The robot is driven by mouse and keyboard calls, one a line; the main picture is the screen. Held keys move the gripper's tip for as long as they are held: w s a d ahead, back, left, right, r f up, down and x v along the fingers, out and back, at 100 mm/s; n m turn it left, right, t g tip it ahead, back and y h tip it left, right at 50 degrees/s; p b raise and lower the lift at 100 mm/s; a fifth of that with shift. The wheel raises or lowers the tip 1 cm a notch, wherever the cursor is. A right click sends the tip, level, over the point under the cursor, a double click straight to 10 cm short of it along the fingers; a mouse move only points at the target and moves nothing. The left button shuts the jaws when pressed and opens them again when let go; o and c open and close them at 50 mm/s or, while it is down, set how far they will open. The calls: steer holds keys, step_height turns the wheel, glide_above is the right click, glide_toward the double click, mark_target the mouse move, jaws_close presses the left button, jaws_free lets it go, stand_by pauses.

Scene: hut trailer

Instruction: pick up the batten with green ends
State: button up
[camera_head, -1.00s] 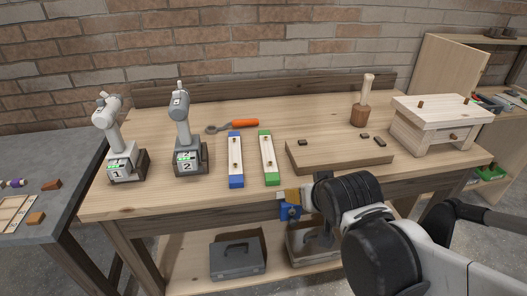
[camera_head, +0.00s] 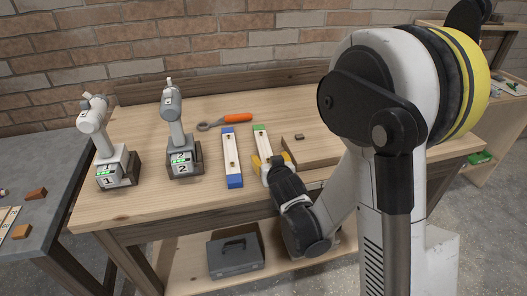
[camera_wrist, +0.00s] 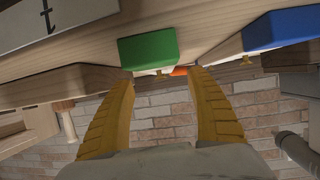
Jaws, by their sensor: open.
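The batten with green ends (camera_head: 262,145) lies on the workbench, pale with a green far end. My gripper (camera_head: 273,161) is at its near part and hides its near end in the head view. In the wrist view a green end block (camera_wrist: 148,48) is just ahead of my fingertips (camera_wrist: 162,76), roughly between them. The yellow fingers are open with nothing between them. I cannot tell whether they touch the batten. The batten with blue ends (camera_head: 232,155) lies to its left; its blue end also shows in the wrist view (camera_wrist: 282,28).
A thick wooden board (camera_head: 312,150) lies close on the right, with a small dark block (camera_head: 299,137) on it. A tool with an orange handle (camera_head: 236,118) lies behind the battens. Two small model arms (camera_head: 114,165) (camera_head: 183,157) stand at the left.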

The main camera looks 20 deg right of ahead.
mark_target(266, 155)
steer(key=b+x, duration=0.2)
steer(key=x, duration=0.3)
steer(key=shift+w+f, duration=0.1)
steer(key=shift+f, duration=0.2)
steer(key=shift+w, duration=0.25)
steer(key=c, duration=1.4)
